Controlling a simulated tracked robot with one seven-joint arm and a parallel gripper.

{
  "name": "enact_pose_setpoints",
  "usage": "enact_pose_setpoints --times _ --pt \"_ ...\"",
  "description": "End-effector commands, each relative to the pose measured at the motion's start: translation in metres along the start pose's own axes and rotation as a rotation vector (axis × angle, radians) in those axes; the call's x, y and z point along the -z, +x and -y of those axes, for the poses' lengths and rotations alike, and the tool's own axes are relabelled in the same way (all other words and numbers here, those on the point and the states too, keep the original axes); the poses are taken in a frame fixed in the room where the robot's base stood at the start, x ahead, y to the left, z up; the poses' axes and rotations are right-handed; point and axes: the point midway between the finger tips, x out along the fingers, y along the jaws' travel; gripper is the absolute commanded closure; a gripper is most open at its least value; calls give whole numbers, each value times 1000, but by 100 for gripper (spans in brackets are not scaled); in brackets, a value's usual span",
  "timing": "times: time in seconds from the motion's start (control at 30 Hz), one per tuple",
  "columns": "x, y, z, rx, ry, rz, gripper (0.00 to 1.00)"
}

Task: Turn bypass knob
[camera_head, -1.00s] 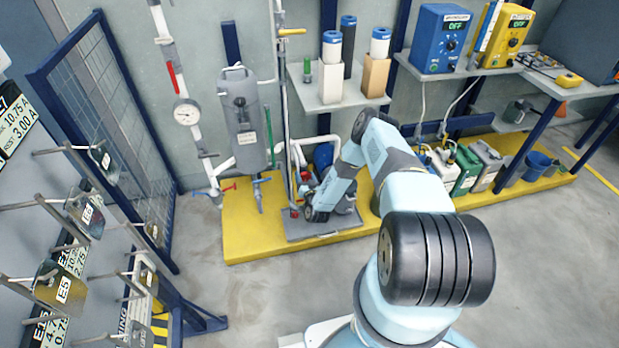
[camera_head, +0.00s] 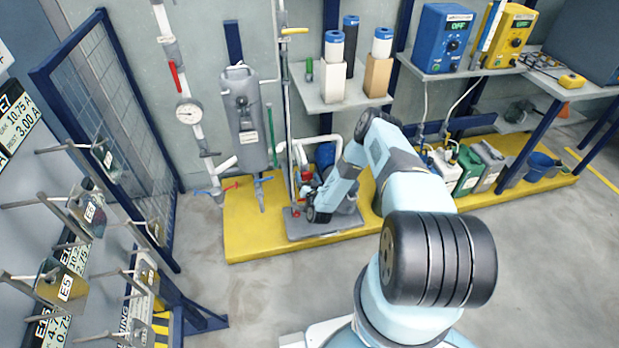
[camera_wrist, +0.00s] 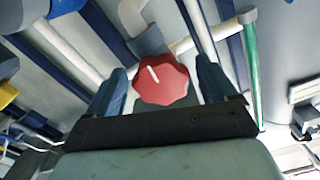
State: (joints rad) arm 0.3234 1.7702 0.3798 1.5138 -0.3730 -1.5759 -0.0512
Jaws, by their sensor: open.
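A red lobed knob (camera_wrist: 168,88) with a white pointer line shows in the wrist view, between the two fingers of my gripper (camera_wrist: 161,82). The white line tilts slightly to the upper left. My gripper is open, with one dark blue finger on each side of the knob. I cannot tell whether either finger touches it. In the head view my forearm reaches down to the pipework over the grey base plate (camera_head: 335,226), and my arm largely hides the gripper there. A small red part (camera_head: 296,212) shows low by the pipe, but I cannot tell whether it is the same knob.
A grey tank (camera_head: 244,122) and a gauge (camera_head: 189,112) stand left of my arm. Jerrycans (camera_head: 468,170) stand right. The floor in front is clear.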

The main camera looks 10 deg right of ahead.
Motion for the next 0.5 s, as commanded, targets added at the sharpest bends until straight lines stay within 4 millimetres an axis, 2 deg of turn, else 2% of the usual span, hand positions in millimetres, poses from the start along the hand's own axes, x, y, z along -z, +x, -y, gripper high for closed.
enact_pose_setpoints --times 0.17,0.5 --pt "-1 -27 0 0 1 5 15" --pt "-2 -94 -1 -1 0 5 15"
